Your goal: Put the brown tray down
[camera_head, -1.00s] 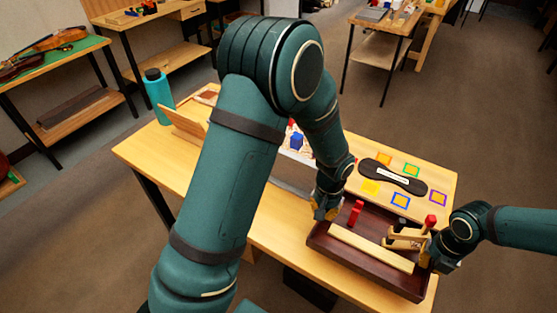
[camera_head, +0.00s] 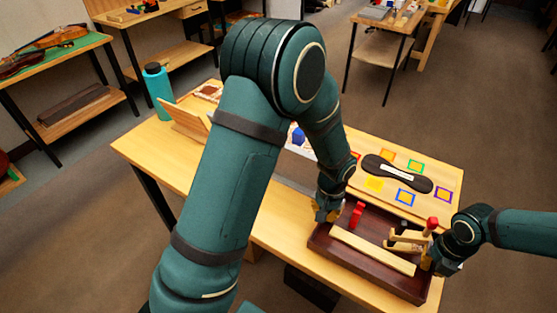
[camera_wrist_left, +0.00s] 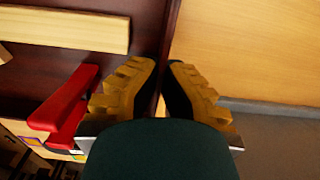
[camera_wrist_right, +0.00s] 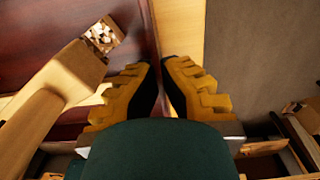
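The brown tray (camera_head: 362,272) is at the front right of the bench, level as far as I can see. It holds a long pale wooden bar (camera_head: 372,250), a red clamp-like thing (camera_head: 356,214) and wooden tools (camera_head: 408,240). My left gripper (camera_head: 328,212) is shut on the tray's left wall; the dark wall runs between its fingers in the left wrist view (camera_wrist_left: 162,78). My right gripper (camera_head: 430,262) is shut on the right wall, as the right wrist view (camera_wrist_right: 160,78) shows. Whether the tray's underside touches the bench cannot be told.
The wooden bench (camera_head: 270,228) carries a black oblong piece (camera_head: 398,174) and several coloured squares (camera_head: 405,196) behind the tray. A teal bottle (camera_head: 159,92) stands at its far left. My left arm hides the bench's middle. Bare floor lies in front and right.

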